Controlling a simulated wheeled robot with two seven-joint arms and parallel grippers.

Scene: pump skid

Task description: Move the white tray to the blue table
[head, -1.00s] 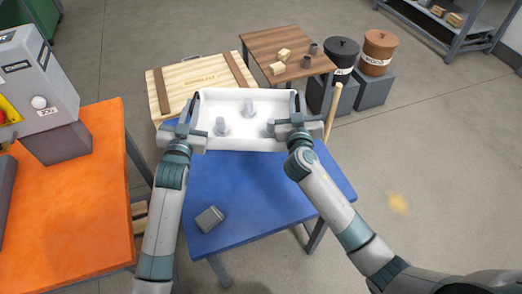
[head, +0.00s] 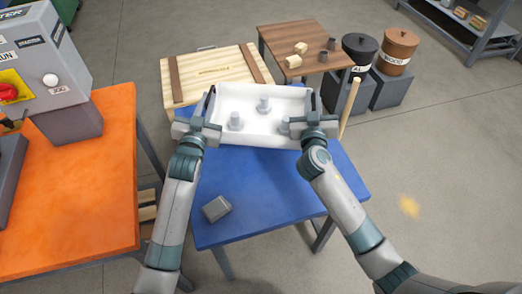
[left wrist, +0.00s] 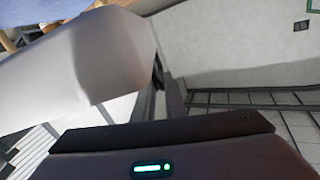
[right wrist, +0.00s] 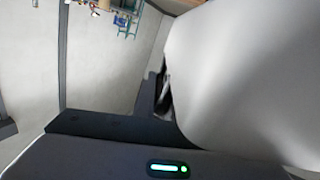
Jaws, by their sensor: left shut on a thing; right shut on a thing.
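The white tray (head: 262,128) is held between my two grippers over the far part of the blue table (head: 262,200). The pale tray wall fills much of the left wrist view (left wrist: 90,65) and the right wrist view (right wrist: 240,80). Whether the tray's underside touches the table is hidden.
A small grey block (head: 216,208) lies on the blue table's near left. An orange table (head: 80,200) with a control box (head: 50,60) stands left. Behind are a wooden crate (head: 215,72), a brown table (head: 290,40) and two bins (head: 398,50). A wooden handle (head: 350,105) rises right of the tray.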

